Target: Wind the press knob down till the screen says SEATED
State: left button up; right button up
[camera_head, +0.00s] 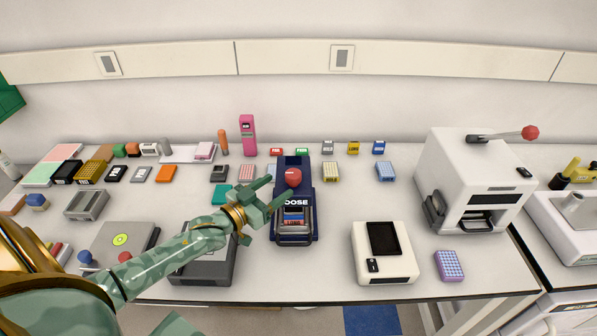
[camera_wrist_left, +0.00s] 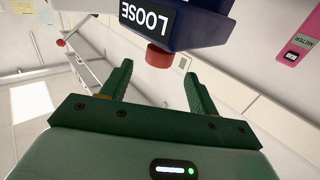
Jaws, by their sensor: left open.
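The dark blue thermal cycler (camera_head: 279,228) stands mid-bench, with a red press knob (camera_head: 293,177) on top. Its screen (camera_head: 296,202) is partly covered by my gripper in the head view; in the left wrist view the screen (camera_wrist_left: 153,17) reads LOOSE, upside down. My left gripper (camera_head: 276,190) is open and empty, just left of the knob. In the left wrist view the red knob (camera_wrist_left: 158,56) shows ahead of the gap between the open fingers (camera_wrist_left: 156,82), seemingly beyond their tips. Coloured tubes or strips show at the cycler's front, below the screen. My right gripper is not in view.
A dark grey device (camera_head: 205,270) sits under my left forearm. A white device with a black screen (camera_head: 384,240) and a purple rack (camera_head: 449,265) stand to the right. A large white machine with a red-tipped lever (camera_head: 465,165) is further right. Small coloured boxes line the back.

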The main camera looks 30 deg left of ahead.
aim_at(298, 172)
pick_arm(q)
jog(key=x, duration=0.7)
jog(key=shift+w+d+b, duration=0.1)
jog(key=shift+w+b, duration=0.15)
jog(key=shift+b, duration=0.05)
jog(key=shift+x, duration=0.75)
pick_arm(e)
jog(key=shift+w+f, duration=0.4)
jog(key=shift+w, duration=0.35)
pick_arm(q)
jog(key=c, duration=1)
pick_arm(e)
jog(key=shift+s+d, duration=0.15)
